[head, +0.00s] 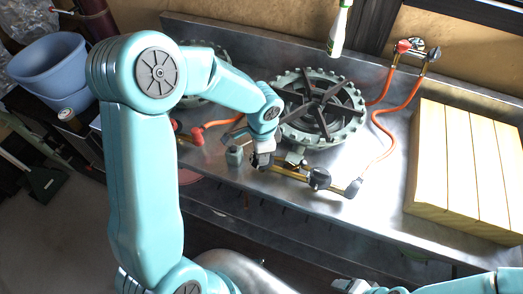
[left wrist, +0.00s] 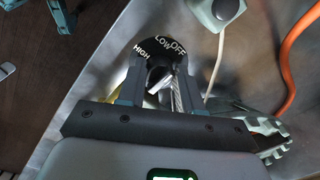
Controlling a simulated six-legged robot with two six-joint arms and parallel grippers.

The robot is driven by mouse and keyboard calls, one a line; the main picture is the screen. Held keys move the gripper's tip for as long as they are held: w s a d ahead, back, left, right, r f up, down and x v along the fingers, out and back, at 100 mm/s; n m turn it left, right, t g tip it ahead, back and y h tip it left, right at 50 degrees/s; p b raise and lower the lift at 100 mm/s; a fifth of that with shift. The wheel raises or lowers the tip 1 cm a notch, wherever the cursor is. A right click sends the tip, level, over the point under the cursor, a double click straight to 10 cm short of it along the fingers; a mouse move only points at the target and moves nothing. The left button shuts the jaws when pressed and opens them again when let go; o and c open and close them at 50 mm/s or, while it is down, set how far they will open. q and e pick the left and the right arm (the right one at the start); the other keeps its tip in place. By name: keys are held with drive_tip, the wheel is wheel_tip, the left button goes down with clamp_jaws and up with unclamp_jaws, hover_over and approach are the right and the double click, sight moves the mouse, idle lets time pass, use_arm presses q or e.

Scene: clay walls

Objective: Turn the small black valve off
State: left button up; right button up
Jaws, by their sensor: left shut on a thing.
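In the left wrist view a black round valve dial (left wrist: 160,46) carries the white words HIGH, LOW and OFF. Its small knob (left wrist: 157,76) sits between the fingers of my left gripper (left wrist: 159,88), which is shut on it. I cannot tell exactly which word the knob points to. In the head view my left gripper (head: 262,157) is at the front of the stove, left of a brass pipe (head: 290,171), and hides the valve it holds. Another black knob (head: 319,178) sits further right on the pipe. Part of my right gripper (head: 352,286) shows at the bottom edge; its fingers are unclear.
A round green burner (head: 322,108) with a black grate stands behind the valve. Orange hoses (head: 385,148) run over the metal counter (head: 225,186). Yellow wooden blocks (head: 466,165) lie at right. A green-white bottle (head: 339,30) stands behind, and a blue bucket (head: 50,70) at left.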

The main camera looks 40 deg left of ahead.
idle(0.5)
use_arm(q)
drive_tip(key=o, duration=1)
drive_tip(key=shift+d, duration=0.1)
drive_tip(key=shift+r, duration=0.15)
drive_tip(key=r, duration=1)
drive_tip(key=r+p, duration=0.1)
drive_tip(key=r, duration=0.5)
drive_tip(key=shift+s+d+r, duration=0.1)
drive_tip(key=shift+s+d, duration=0.2)
drive_tip(key=shift+s, duration=0.1)
